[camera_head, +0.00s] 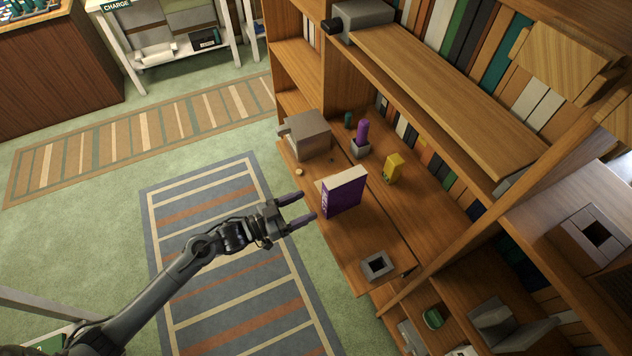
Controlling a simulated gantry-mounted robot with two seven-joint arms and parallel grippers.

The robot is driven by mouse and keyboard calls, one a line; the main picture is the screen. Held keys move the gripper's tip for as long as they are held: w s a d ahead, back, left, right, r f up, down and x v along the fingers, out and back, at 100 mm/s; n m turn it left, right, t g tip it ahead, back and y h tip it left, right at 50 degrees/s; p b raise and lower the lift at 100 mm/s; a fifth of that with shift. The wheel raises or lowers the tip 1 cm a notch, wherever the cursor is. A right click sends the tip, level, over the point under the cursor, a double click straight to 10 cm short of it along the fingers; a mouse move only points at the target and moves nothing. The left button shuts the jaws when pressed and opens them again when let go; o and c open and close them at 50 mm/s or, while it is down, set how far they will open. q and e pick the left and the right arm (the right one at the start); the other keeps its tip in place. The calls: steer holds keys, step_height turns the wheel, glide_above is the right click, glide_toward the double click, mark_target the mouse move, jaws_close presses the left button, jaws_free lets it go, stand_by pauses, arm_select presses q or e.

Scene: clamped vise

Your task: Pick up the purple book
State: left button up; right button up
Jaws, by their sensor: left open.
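The purple book (343,194) stands upright on the wooden shelf board (352,248), close to its front edge. Its purple cover faces me and its pale page edge is on top. My left gripper (306,209) is open and empty, just left of the book. Its two fingers point right toward the book, and the lower fingertip is close to the book's left edge. I cannot tell whether it touches. My right gripper is not in view.
On the same board are a grey box (309,134), a purple item in a grey pot (361,140), a yellow object (393,168) and a square grey holder (377,265). Rows of books line the back. A striped rug (215,215) covers the floor below my arm.

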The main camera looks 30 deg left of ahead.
mark_target(325, 197)
arm_select(q)
steer(key=x, duration=0.6)
steer(key=shift+s+r, duration=0.1)
steer(key=shift+s, duration=0.05)
steer(key=shift+f+x, duration=0.1)
steer(key=shift+x, duration=1.45)
steer(key=shift+f+x, duration=0.15)
steer(key=shift+x, duration=1.35)
steer(key=shift+r, duration=0.1)
jaws_close()
